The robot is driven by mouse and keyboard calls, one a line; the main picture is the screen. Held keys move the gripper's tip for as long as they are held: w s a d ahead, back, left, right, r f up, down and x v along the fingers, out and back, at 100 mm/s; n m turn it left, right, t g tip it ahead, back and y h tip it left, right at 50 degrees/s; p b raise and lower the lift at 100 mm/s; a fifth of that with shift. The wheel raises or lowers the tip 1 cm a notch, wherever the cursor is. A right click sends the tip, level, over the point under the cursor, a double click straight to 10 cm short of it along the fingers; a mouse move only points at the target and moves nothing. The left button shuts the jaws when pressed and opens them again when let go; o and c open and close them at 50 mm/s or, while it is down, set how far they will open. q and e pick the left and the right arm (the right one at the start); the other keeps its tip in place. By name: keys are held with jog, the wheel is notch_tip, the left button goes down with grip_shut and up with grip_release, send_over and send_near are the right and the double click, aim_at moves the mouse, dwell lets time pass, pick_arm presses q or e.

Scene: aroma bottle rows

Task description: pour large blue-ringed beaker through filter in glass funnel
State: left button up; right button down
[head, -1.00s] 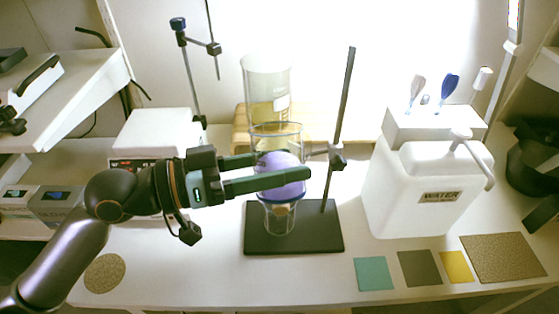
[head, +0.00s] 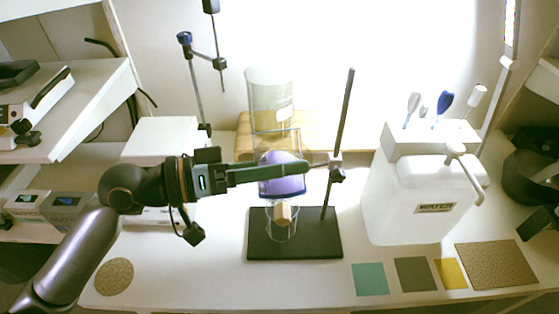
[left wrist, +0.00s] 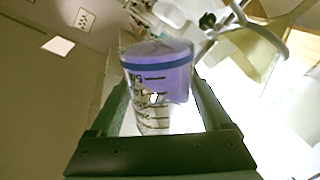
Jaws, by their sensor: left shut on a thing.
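My left gripper (head: 308,167) is shut on a clear glass beaker (head: 294,143) holding purple liquid (head: 283,184). The left wrist view shows the beaker between both fingers (left wrist: 158,105), with a blue ring (left wrist: 158,62) and dark graduation marks. In the head view the fingers lie across the beaker; its exact tilt is hard to judge. Below it, on the stand's dark base (head: 325,245), is a clear glass vessel with a tan piece (head: 282,213) in it. The funnel and its filter are hard to make out behind the held beaker. My right gripper is out of view.
A tall glass beaker (head: 270,90) with yellowish contents stands behind, by a wooden block (head: 315,130). The stand rod (head: 345,115) and clamp (head: 337,168) are close to the held beaker's right. A white water container (head: 405,205) is at right; colored mats lie in front.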

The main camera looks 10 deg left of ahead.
pick_arm(q)
jog(key=shift+r+p, duration=0.25)
jog(key=shift+p, duration=0.05)
jog(key=shift+w+r+n+p, duration=0.1)
jog(key=shift+r+n+p, duration=0.05)
jog(key=shift+n+p, duration=0.35)
jog(key=shift+f+n+p, duration=0.3)
jog(key=shift+n+p, duration=0.25)
jog(key=shift+n, duration=0.25)
jog(key=shift+r+n+g+p, duration=0.35)
jog(key=shift+n+p, duration=0.25)
jog(key=shift+p, duration=0.3)
jog(key=shift+p, duration=0.4)
jog(key=shift+f+n+p, duration=0.2)
jog(key=shift+n+p, duration=0.55)
jog(key=shift+n, duration=0.15)
dwell(2.4)
jog(key=shift+w+a+r+p, duration=0.15)
jog(key=shift+w+p, duration=0.1)
jog(key=shift+p, duration=0.15)
dwell(1.4)
